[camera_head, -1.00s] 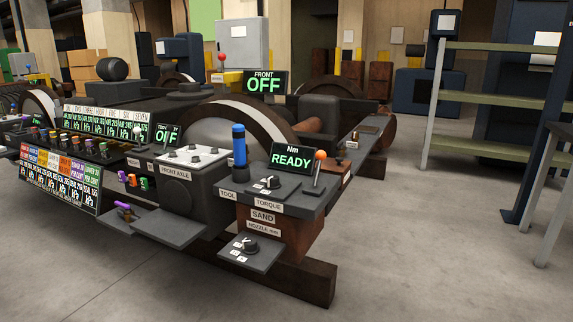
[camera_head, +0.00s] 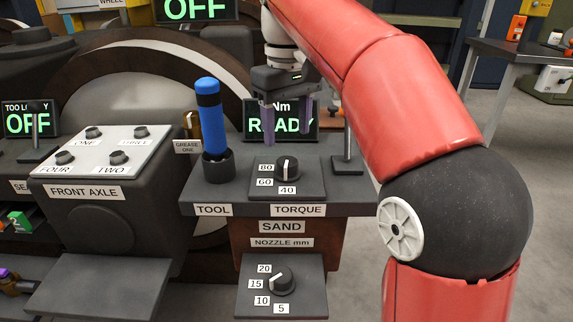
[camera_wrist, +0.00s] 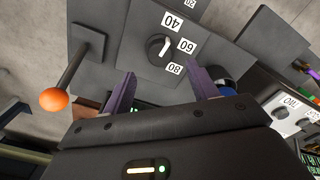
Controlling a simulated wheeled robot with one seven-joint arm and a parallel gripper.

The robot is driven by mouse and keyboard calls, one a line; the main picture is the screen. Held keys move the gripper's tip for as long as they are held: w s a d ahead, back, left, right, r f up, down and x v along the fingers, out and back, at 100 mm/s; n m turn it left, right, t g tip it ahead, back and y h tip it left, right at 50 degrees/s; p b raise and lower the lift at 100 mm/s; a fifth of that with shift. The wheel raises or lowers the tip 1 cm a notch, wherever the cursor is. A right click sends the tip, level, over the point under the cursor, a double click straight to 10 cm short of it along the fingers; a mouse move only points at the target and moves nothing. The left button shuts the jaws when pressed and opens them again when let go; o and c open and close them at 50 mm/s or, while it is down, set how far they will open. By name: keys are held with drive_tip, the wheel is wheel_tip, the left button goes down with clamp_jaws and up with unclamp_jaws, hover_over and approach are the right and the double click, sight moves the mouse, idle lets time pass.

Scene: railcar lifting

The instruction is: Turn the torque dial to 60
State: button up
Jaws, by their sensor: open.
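The torque dial (camera_head: 287,168) is a small black knob with a pale mark, on a dark panel above the TORQUE label. The numbers 80, 60 and 40 stand along its left and front. I cannot tell which number the mark points at. My gripper (camera_head: 288,139) is open and empty, with purple fingers pointing down, above and behind the dial in the head view. In the wrist view the dial (camera_wrist: 160,47) lies beyond the gap between the fingertips (camera_wrist: 161,76), apart from them. The Nm display (camera_head: 281,120) reads READY, partly hidden by the fingers.
A blue-handled tool (camera_head: 211,125) stands in a holder just left of the dial. A lever (camera_head: 346,150) stands right of it; its orange ball (camera_wrist: 54,99) shows in the wrist view. A nozzle dial (camera_head: 281,279) sits lower in front. The FRONT AXLE panel (camera_head: 100,150) is at left.

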sight(287, 160)
drive_tip(key=shift+a+f, duration=0.1)
drive_tip(key=shift+f, duration=0.35)
wheel_tip(287, 160, down, 7)
drive_tip(key=b, duration=0.3)
drive_tip(key=shift+r, duration=0.1)
drive_tip(key=shift+c, duration=0.3)
drive_tip(key=c, duration=0.9)
drive_tip(key=shift+c, duration=0.2)
